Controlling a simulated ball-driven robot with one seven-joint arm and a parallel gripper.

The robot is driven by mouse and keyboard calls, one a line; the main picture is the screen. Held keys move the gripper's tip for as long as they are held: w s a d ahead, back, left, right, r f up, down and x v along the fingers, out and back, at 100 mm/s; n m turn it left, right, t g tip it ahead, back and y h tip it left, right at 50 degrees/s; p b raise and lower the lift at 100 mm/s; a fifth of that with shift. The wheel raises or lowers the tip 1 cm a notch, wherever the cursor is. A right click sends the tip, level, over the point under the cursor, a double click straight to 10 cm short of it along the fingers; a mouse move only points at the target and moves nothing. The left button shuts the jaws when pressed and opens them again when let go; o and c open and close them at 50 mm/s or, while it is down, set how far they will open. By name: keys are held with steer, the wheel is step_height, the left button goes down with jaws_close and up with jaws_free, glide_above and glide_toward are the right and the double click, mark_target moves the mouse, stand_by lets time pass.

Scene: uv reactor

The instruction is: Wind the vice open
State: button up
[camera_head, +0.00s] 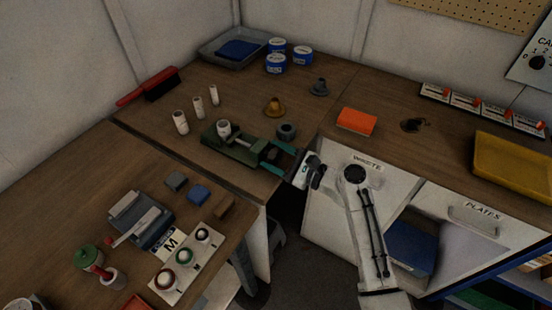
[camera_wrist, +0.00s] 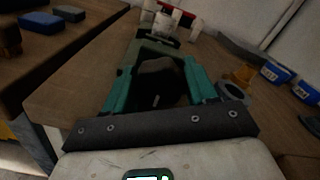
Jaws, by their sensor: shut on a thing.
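The green vice (camera_head: 228,146) lies on the wooden bench in the head view, its length running toward my gripper. A white cylinder (camera_head: 223,128) stands at its far part. My gripper (camera_head: 272,157) has its teal fingers on both sides of the vice's near end. In the wrist view my gripper (camera_wrist: 160,68) is shut around a dark, rounded part (camera_wrist: 157,80), seemingly the vice's winding handle. The vice body (camera_wrist: 155,48) extends away behind it. The exact contact is in shadow, and I cannot tell how wide the vice jaws stand.
A dark grey ring-shaped part (camera_head: 287,131) stands close beside the vice. A brass funnel-shaped piece (camera_head: 274,107) and several white cylinders (camera_head: 198,107) stand behind. An orange block (camera_head: 357,121) lies to the right. The bench's front edge runs beneath my gripper.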

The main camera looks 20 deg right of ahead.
steer(key=shift+o, duration=0.2)
steer(key=shift+f+n, duration=0.1)
steer(key=shift+n, duration=0.3)
steer(key=shift+s+d+f, duration=0.1)
steer(key=shift+d+f, duration=0.05)
steer(key=shift+f, duration=0.05)
stand_by(0.9)
steer(key=o, duration=1)
steer(key=shift+f, duration=0.1)
steer(key=shift+r, duration=0.25)
steer(key=shift+r+p+v, duration=0.2)
steer(key=shift+p+v, duration=0.55)
steer(key=shift+v, duration=2.25)
steer(key=shift+r+p+v, duration=0.15)
steer(key=shift+p+v, duration=0.6)
steer(key=shift+v, duration=2.25)
